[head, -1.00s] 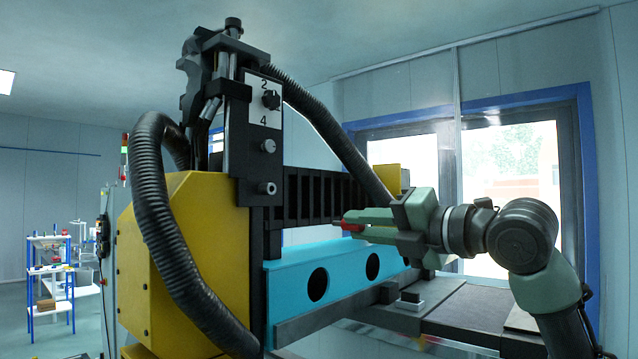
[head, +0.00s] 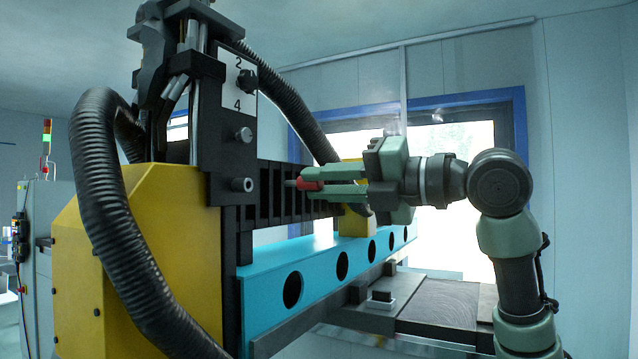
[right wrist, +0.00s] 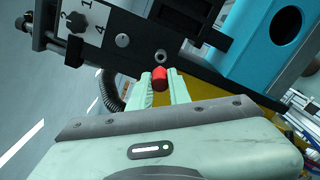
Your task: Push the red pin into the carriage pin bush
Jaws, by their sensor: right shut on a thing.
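The red pin (head: 310,184) is held level between the fingertips of my right gripper (head: 312,184), with its thin grey tip pointing left. In the right wrist view the pin's red end (right wrist: 159,76) shows between the fingers (right wrist: 163,88). The bush (head: 242,185) is a round metal ring low on the black carriage plate, below a plain metal knob. In the head view the pin is at about the bush's height, to its right, with a gap between. The bush also shows in the right wrist view (right wrist: 161,56), just beyond the pin. My left gripper is out of view.
The black carriage plate (head: 215,150) carries a 2/4 label and a dark knob (head: 247,81). A ribbed hose (head: 125,230) loops before the yellow housing (head: 80,250). A blue beam (head: 318,265) with round holes runs below my gripper. A black ribbed rail lies behind the pin.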

